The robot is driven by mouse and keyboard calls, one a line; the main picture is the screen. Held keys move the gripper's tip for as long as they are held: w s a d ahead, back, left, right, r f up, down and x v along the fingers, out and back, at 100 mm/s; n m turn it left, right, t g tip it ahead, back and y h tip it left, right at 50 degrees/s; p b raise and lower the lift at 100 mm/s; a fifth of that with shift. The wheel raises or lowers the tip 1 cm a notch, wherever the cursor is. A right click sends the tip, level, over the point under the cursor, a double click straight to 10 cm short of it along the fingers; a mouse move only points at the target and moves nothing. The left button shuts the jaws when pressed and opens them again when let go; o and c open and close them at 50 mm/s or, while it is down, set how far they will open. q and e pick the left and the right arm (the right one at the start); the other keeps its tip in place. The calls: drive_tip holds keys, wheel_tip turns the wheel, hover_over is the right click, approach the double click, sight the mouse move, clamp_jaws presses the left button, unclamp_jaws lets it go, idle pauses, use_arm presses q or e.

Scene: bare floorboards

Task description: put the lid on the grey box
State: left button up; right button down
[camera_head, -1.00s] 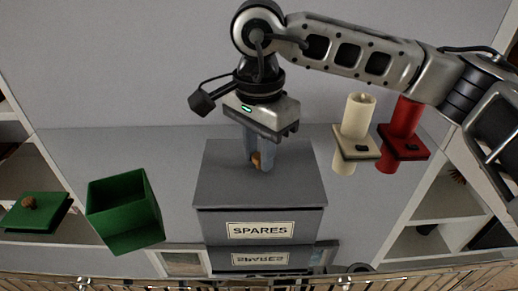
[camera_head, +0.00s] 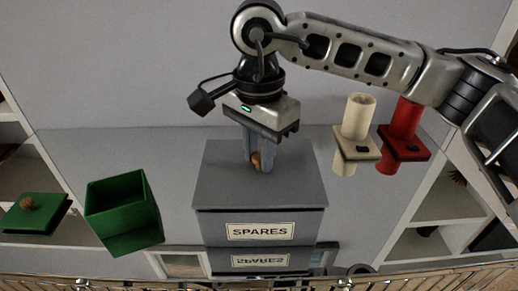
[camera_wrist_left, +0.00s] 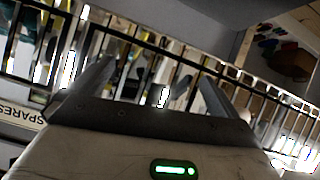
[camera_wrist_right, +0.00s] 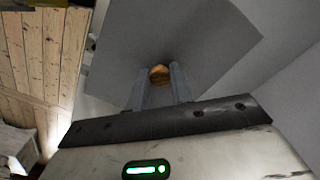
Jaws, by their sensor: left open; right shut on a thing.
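The grey box (camera_head: 222,228), labelled SPARES, stands at the middle of the head view. Its flat grey lid (camera_head: 225,185) lies over its top, squared with the walls, and no gap shows along the front edge. A round wooden knob (camera_head: 256,161) stands on the lid. My right gripper (camera_head: 260,168) points down at the lid and is shut on the knob. The right wrist view shows the knob (camera_wrist_right: 159,74) between the fingers, with the lid (camera_wrist_right: 205,40) beyond. My left gripper (camera_wrist_left: 157,72) is open and empty, away from the box, and out of the head view.
A green open box (camera_head: 124,215) and a green lid with a knob (camera_head: 35,214) are at the left. A cream cylinder (camera_head: 355,125) and a red cylinder (camera_head: 402,130), each with a square collar, stand at the right. A metal rack (camera_wrist_left: 185,65) lies beyond my left gripper.

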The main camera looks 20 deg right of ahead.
drive_tip(key=shift+f+b, duration=0.35)
drive_tip(key=shift+b, duration=0.1)
idle(0.5)
drive_tip(key=c, duration=0.7)
unclamp_jaws()
drive_tip(key=shift+o, duration=0.2)
drive_tip(key=shift+r+p, duration=2.1)
drive_tip(key=shift+r, duration=1.45)
